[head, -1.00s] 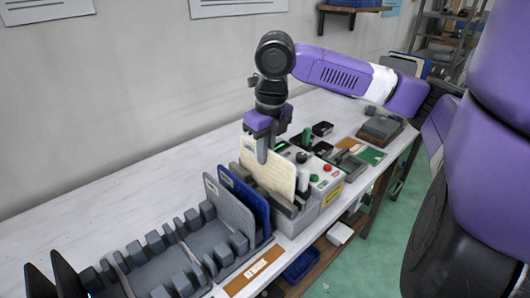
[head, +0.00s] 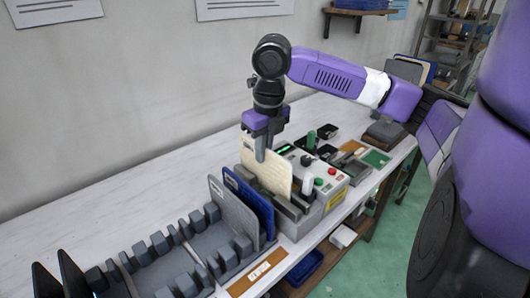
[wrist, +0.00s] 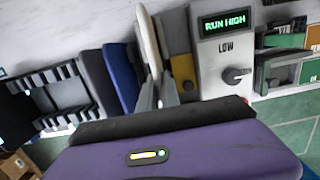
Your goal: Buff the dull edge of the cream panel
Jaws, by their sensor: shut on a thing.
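The cream panel (head: 265,172) stands upright at the left side of the grey machine (head: 333,188). My gripper (head: 260,154) is shut on its upper part from above. In the wrist view the panel (wrist: 147,38) shows nearly edge-on, with my gripper's fingers (wrist: 158,95) at its near end. The machine's display (wrist: 224,21) reads RUN HIGH, above a dark knob (wrist: 237,75) and the word LOW. I cannot tell whether the panel touches the machine's working part, or which edge is dull. Its lower edge is hidden.
A blue panel (head: 250,203) and a grey panel (head: 233,212) stand in a slotted grey rack (head: 150,270) left of the machine. A small green plate (head: 375,158) lies on the bench to the right. The white bench behind the rack is clear.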

